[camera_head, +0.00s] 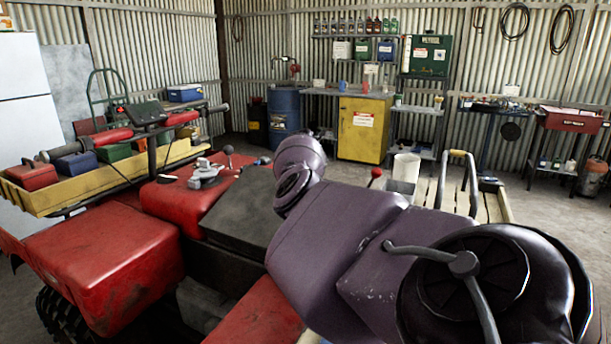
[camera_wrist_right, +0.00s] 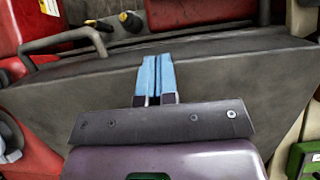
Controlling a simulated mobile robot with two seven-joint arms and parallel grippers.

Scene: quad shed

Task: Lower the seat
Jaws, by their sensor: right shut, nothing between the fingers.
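The seat is a dark grey slab (camera_head: 242,208) on the red quad (camera_head: 105,270) in the head view. Its surface looks slanted, but I cannot tell how far it is raised. My purple right arm covers its right side. In the right wrist view a broad grey panel, which looks like the seat (camera_wrist_right: 245,75), spans the picture. My right gripper (camera_wrist_right: 156,62) has its blue fingers shut together with nothing between them, in front of this panel. I cannot tell whether they touch it. In the head view the right gripper is not clearly visible. My left gripper does not show.
A grey metal part (camera_head: 206,174) lies on the red bodywork. A yellow cabinet (camera_head: 364,128) and blue drum (camera_head: 284,110) stand behind. Floor is open at the back right.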

